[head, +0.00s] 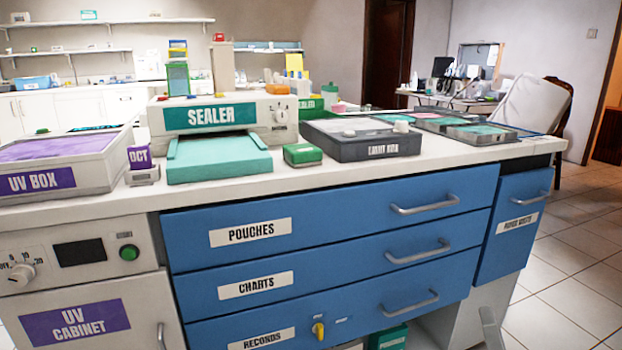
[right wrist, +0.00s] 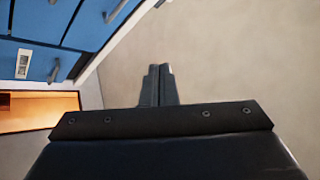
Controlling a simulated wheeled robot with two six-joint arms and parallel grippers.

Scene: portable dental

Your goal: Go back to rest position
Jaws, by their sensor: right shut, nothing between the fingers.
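My right gripper (right wrist: 158,72) is shut and empty in the right wrist view, its two dark fingers side by side against a plain pale surface. In the head view a small grey part of it (head: 489,322) shows low at the right, in front of the lower cabinet side. It touches nothing that I can make out. My left gripper is not in view.
A counter (head: 340,177) with blue drawers (head: 325,230) stands ahead. On it are the UV box (head: 50,182), sealer (head: 220,112), green box (head: 303,154) and light box (head: 365,140). Tiled floor (head: 570,260) is open at the right.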

